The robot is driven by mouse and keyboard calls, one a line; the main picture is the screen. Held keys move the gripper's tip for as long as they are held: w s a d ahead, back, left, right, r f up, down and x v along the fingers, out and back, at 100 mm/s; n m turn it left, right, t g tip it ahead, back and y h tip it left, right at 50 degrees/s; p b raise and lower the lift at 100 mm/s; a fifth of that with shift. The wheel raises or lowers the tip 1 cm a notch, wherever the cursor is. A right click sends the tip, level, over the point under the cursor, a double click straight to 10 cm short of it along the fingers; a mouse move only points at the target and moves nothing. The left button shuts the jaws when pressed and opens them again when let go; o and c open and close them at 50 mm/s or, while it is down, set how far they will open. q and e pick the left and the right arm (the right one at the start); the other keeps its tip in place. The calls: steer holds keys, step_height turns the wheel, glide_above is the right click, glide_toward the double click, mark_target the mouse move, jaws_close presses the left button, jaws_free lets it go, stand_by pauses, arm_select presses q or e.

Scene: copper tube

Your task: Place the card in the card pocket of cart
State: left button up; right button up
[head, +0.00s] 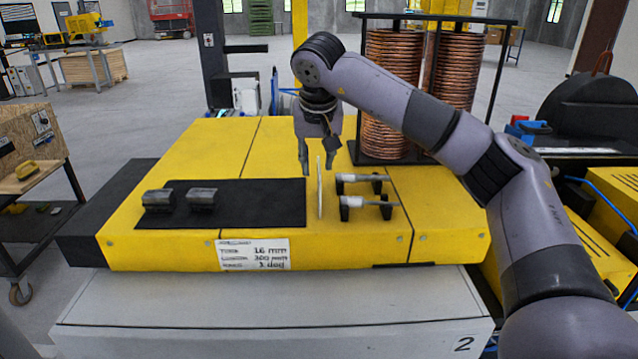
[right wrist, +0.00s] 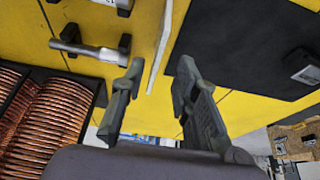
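A white card with handwritten lines (head: 252,254) sits flat against the front face of the yellow bench (head: 450,232). I cannot tell whether a pocket holds it. My right gripper (head: 319,172) is open and empty above the yellow top. A thin pale strip (head: 320,190) stands close to its fingertips. In the right wrist view, the strip (right wrist: 160,48) shows beyond the open right gripper (right wrist: 158,82), apart from both fingers. I cannot tell what the strip is. My left gripper is not in view. No cart pocket can be made out for certain.
A black mat (head: 235,213) with two grey metal blocks lies left of the strip. Two silver measuring tools (head: 360,201) rest on black holders to the right. A rack of copper coils (head: 392,90) stands behind. A wooden-topped workbench (head: 30,150) is at far left.

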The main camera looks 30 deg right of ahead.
mark_target(319, 168)
steer(key=x, duration=0.1)
steer(key=p+x, duration=0.1)
steer(key=x, duration=0.1)
steer(key=shift+d+f+p, duration=0.25)
steer(key=shift+d+p, duration=0.05)
steer(key=shift+d, duration=0.05)
steer(key=shift+w+f, duration=0.1)
steer(key=shift+f, duration=0.3)
steer(key=shift+f, duration=0.2)
steer(key=shift+c, duration=0.5)
jaws_close()
